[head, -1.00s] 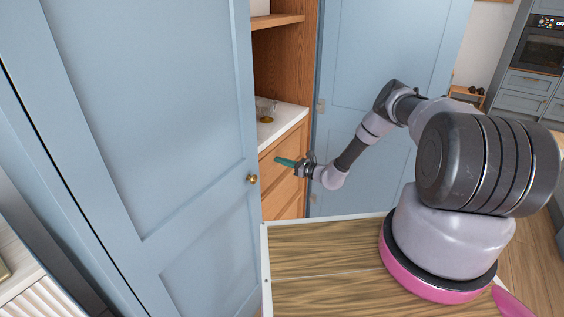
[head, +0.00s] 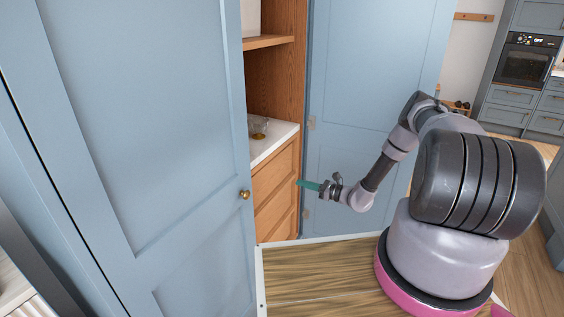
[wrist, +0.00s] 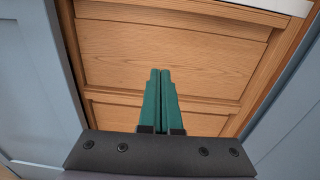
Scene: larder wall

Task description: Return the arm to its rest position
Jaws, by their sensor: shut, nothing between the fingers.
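My gripper (head: 299,183) has green fingers and is held in front of the wooden drawers (head: 272,175) of the larder. In the wrist view the fingers of my gripper (wrist: 160,74) are together with nothing between them. They point at a drawer front (wrist: 170,55) and look apart from it. My arm is partly folded, reaching left from its base.
A blue larder door (head: 150,140) stands on the left and another blue door (head: 365,100) on the right. A glass item with something amber (head: 258,128) is on the white counter (head: 270,143). An oven (head: 525,60) is far right.

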